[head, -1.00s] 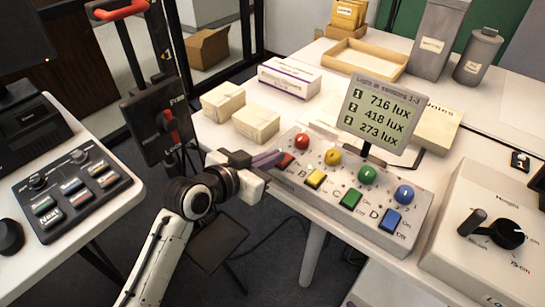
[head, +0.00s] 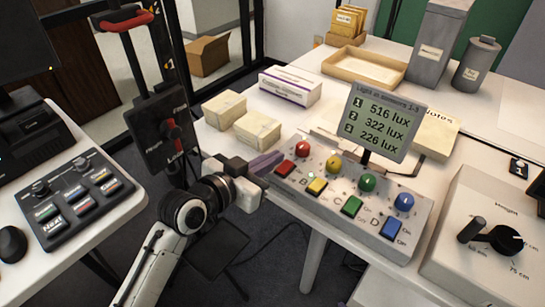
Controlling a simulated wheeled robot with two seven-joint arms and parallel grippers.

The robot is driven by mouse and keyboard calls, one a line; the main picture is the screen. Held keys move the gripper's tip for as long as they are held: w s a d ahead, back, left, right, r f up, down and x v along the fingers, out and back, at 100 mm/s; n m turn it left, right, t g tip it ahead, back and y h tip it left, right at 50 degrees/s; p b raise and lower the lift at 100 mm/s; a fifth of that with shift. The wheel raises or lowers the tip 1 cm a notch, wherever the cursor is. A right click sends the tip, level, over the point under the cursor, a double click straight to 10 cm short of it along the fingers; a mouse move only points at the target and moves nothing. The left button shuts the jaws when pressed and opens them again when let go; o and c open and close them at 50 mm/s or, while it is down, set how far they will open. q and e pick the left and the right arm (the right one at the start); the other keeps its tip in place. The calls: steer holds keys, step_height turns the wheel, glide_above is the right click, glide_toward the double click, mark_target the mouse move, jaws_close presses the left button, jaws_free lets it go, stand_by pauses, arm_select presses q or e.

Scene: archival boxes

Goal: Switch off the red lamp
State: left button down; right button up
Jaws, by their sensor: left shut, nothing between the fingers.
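My right gripper is out of view.
Two cream boxes (head: 257,131) and a white box with a purple band (head: 290,86) stand behind the panel. A dial box (head: 480,240) is at the right. A black lever post (head: 160,130) rises left of my arm. Another control panel (head: 75,195) lies on the left table.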

arm_select(q)
steer(key=f+v, duration=0.1)
steer(key=v, duration=0.9)
steer(key=shift+s+a+b, duration=0.15)
steer(key=shift+a+b, duration=0.05)
steer(key=shift+b, duration=0.2)
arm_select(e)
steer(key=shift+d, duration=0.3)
arm_select(q)
steer(key=shift+f, duration=0.1)
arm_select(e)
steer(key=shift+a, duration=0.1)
arm_select(q)
steer(key=s+a+f+n+g+y, duration=0.1)
steer(key=s+a+f+n+y, duration=0.2)
steer(key=s+f, duration=0.6)
steer(key=s+a+f+n+g+y, duration=0.1)
steer(key=s+a+f+y, duration=0.3)
steer(key=f, duration=1.3)
steer(key=s+a+n, duration=0.1)
steer(key=s+a, duration=0.2)
steer(key=s, duration=0.2)
steer(key=shift+s+a+f+n+g, duration=0.2)
steer(key=shift+s+a+n+g, duration=0.05)
steer(key=shift+a+n+g, duration=0.15)
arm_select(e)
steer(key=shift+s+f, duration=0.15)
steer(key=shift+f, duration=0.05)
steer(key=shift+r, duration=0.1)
